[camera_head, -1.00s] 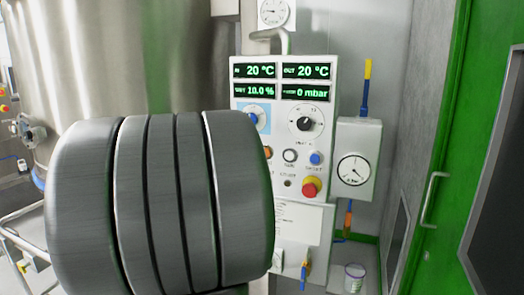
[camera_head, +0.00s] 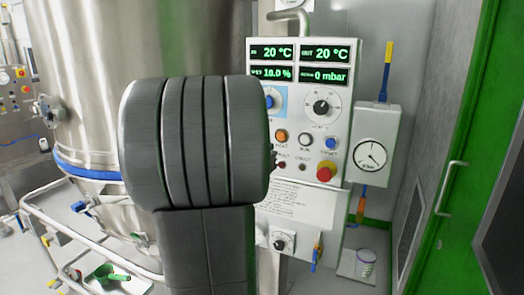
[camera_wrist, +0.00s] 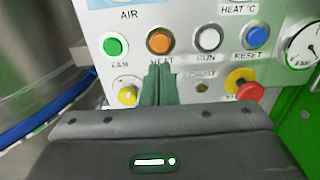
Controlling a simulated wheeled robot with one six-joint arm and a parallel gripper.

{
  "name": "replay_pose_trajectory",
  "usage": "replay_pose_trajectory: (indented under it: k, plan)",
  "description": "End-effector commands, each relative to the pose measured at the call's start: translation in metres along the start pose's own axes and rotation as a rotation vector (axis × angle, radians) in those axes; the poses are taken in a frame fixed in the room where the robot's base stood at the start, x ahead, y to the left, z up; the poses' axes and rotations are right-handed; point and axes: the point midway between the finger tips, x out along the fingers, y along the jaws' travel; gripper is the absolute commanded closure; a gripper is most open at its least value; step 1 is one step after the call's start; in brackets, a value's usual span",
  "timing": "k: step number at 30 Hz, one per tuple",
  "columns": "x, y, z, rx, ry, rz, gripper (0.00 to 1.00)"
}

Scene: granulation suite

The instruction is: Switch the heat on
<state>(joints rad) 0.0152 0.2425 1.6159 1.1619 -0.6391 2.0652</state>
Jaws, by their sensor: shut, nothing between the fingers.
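The white control panel carries an orange HEAT button (camera_wrist: 159,41), which also shows in the head view (camera_head: 281,135). The button looks unlit. My gripper (camera_wrist: 160,72) is shut and empty in the wrist view. Its fingertips point at the panel just below the HEAT button and cover part of its label. I cannot tell whether they touch the panel. In the head view my arm hides most of the gripper. The displays (camera_head: 299,63) read 20 °C in, 20 °C out, 10.0 % and 0 mbar.
A green FAN button (camera_wrist: 114,45) is left of HEAT; RUN (camera_wrist: 208,38) and blue RESET (camera_wrist: 256,36) are right. A steel vessel (camera_head: 130,60) stands left, a green door frame (camera_head: 470,120) right.

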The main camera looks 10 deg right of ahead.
Motion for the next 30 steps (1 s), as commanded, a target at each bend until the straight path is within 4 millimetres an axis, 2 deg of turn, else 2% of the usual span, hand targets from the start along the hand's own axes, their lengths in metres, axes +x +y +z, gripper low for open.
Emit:
replay_pose_trajectory:
  k: [6,13,19,30]
  plan:
    - [0.042,0.000,0.002,0.000,0.001,-0.002,1.00]
    - [0.071,0.000,0.002,0.000,0.000,0.000,1.00]
    - [0.081,0.000,0.001,0.001,0.000,0.000,1.00]
    - [0.082,0.000,0.000,0.001,-0.001,0.000,1.00]
